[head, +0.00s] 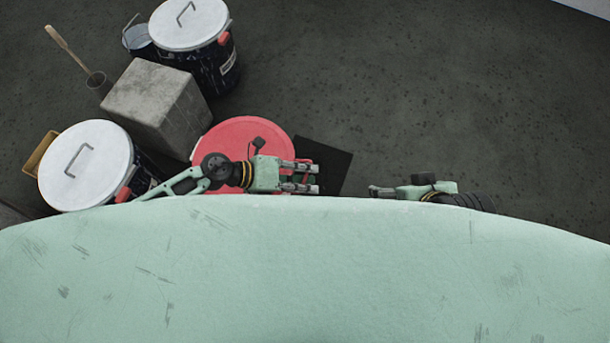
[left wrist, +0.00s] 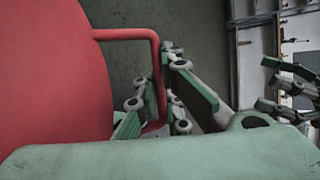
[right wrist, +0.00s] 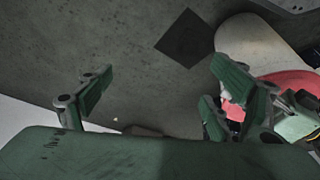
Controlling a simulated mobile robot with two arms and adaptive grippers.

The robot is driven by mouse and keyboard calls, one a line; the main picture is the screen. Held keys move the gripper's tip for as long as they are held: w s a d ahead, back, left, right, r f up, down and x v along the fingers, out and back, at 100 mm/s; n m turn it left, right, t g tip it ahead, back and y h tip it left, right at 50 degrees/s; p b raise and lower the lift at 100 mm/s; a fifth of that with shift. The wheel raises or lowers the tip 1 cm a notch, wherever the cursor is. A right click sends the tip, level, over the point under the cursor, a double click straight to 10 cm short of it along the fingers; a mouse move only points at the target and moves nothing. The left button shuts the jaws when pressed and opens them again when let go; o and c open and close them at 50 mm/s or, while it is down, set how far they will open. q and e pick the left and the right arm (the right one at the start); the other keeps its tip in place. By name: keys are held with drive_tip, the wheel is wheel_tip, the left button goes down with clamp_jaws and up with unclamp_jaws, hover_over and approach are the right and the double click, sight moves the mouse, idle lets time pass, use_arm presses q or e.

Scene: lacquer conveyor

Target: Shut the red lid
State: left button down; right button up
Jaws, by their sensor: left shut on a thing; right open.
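The red lid (head: 255,130) shows as a round disc in the head view, partly covered by my left arm and gripper (head: 302,178). In the left wrist view the lid (left wrist: 50,75) fills the left side. Its red bar handle (left wrist: 154,55) runs down between the fingers of my left gripper (left wrist: 157,100), which is shut on it. What lies under the lid is hidden, and I cannot tell its tilt. My right gripper (head: 378,192) is off to the right, apart from the lid. In the right wrist view its fingers (right wrist: 160,92) are spread and empty.
Two dark bins with white lids (head: 190,22) (head: 85,163) stand at the left. A grey block (head: 150,105) sits between them, with a long-handled tool (head: 70,55) behind. A dark square (head: 330,163) lies on the floor beside the red lid. Floor at the right is clear.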

use_arm(q)
drive_tip(key=shift+a+f, duration=0.45)
drive_tip(key=shift+f, duration=0.25)
use_arm(e)
drive_tip(key=shift+w+a+r+t, duration=0.2)
drive_tip(key=shift+w+t, duration=0.1)
drive_tip(key=shift+w, duration=0.25)
drive_tip(key=shift+w+a+r+t, duration=0.15)
drive_tip(key=shift+w+t, duration=0.15)
drive_tip(key=shift+w, duration=0.2)
use_arm(q)
drive_tip(key=c, duration=1.9)
unclamp_jaws()
use_arm(e)
drive_tip(key=shift+f, duration=0.1)
use_arm(q)
drive_tip(key=v, duration=1.1)
drive_tip(key=shift+d+r, duration=0.1)
drive_tip(key=shift+r, duration=0.1)
drive_tip(key=shift+a+r, duration=0.3)
use_arm(e)
drive_tip(key=shift+w, duration=0.1)
